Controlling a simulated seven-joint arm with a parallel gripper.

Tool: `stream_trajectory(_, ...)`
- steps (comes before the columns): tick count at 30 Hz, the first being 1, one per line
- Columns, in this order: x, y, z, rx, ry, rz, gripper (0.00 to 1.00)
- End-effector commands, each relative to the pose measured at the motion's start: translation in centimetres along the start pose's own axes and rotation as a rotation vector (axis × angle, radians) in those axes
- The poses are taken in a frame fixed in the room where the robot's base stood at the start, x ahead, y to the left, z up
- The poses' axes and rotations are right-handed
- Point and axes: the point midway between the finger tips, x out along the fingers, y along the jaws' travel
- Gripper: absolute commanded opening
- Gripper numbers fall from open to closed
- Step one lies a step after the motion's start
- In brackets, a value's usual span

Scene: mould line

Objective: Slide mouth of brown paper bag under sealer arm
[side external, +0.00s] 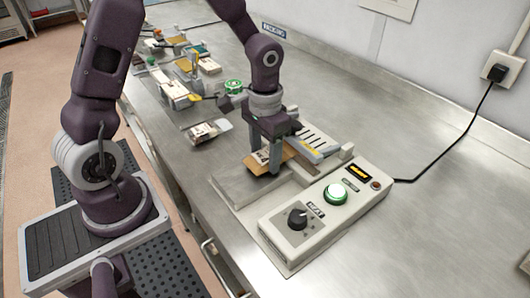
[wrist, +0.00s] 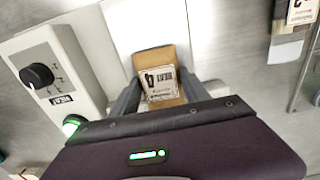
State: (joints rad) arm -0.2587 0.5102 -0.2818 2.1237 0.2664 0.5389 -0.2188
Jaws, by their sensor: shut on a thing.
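The brown paper bag (side external: 284,156) with a white printed label is between the fingers of my gripper (side external: 265,162), low over the sealer's flat plate. In the wrist view the bag (wrist: 160,56) lies between both fingers (wrist: 160,97), label facing the camera. My gripper is shut on it. The sealer (side external: 318,214) is a pale box with a black knob and green button; it also shows in the wrist view (wrist: 57,72).
The sealer's flat plate (side external: 236,190) extends left of my gripper. Several small packets and tools lie farther back on the steel bench (side external: 385,115). A black cord (side external: 452,145) runs from the sealer to a wall socket. The bench right of the sealer is clear.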

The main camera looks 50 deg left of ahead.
Motion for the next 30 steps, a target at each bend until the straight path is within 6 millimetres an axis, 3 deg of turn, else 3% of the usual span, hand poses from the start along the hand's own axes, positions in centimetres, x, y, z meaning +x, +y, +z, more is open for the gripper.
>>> stream_trajectory(9, 0.1, 0.0, 0.0, 0.0, 0.0, 0.0, 0.13)
stream_trajectory(10, 0.1, 0.0, 0.0, 0.0, -0.001, 0.0, 0.56)
stream_trajectory(14, 0.1, 0.0, 0.0, 0.0, -0.001, 0.0, 0.79)
stream_trajectory(23, -0.1, 0.0, 0.0, -0.001, 0.0, 0.0, 0.79)
stream_trajectory(30, -4.7, 0.0, -0.1, -0.002, 0.006, 0.0, 0.79)
